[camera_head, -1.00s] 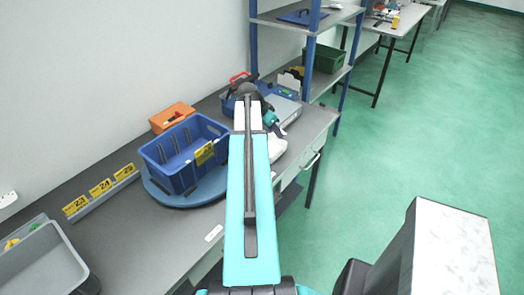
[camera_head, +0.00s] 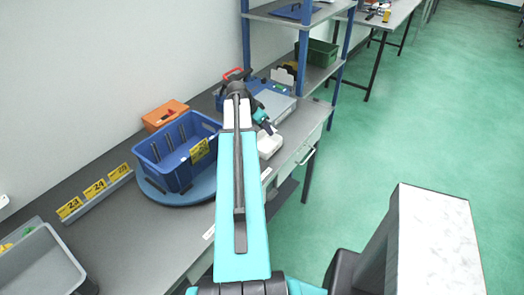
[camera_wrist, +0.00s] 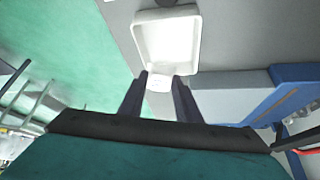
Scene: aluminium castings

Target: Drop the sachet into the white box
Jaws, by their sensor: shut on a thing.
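The white box (camera_head: 269,146) is a small open tray near the front edge of the grey bench, just right of my arm. In the wrist view the box (camera_wrist: 166,46) is at the top centre, open side facing me and its inside looking empty. My gripper (camera_head: 267,128) is at the box's far side, pointing down toward it. In the wrist view my gripper (camera_wrist: 160,84) has its two dark fingers apart at the box's near edge. A small whitish piece, apparently the sachet (camera_wrist: 159,83), shows between the fingertips. It blends with the box, and its full outline is unclear.
A blue bin (camera_head: 178,158) stands on a round blue turntable (camera_head: 170,196) left of my arm. A grey scale (camera_head: 273,106) and blue case lie behind the gripper. An orange box (camera_head: 165,115) is by the wall. A grey tray (camera_head: 45,265) is at the lower left.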

